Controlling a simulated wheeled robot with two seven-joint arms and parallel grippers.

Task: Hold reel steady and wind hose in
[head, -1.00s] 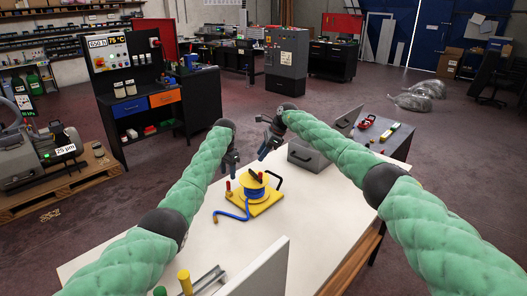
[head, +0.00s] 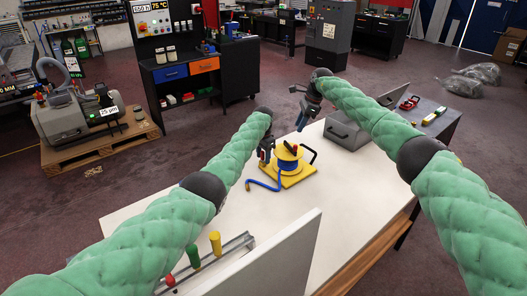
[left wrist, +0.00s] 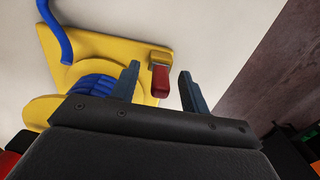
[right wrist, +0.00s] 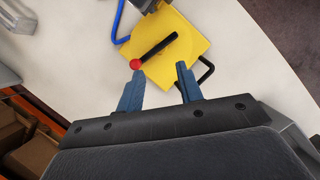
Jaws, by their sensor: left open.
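The yellow hose reel (head: 285,153) with blue hose wound on it stands on a yellow base plate (head: 301,178) on the white table. A loose length of blue hose (head: 264,186) lies on the table at its left. A black crank with a red knob (right wrist: 136,64) shows on top in the right wrist view. My left gripper (head: 266,155) is open at the reel's left side. In the left wrist view a red grip (left wrist: 160,82) stands between its open fingers (left wrist: 158,88), with gaps visible. My right gripper (head: 303,122) is open and empty above the reel (right wrist: 160,90).
A grey case (head: 350,134) stands behind the reel at the right. A black bent handle (head: 308,152) rises from the base's right side. A pale panel (head: 270,265) and a metal rail with coloured handles (head: 215,243) are at the near edge. The white table's left part is clear.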

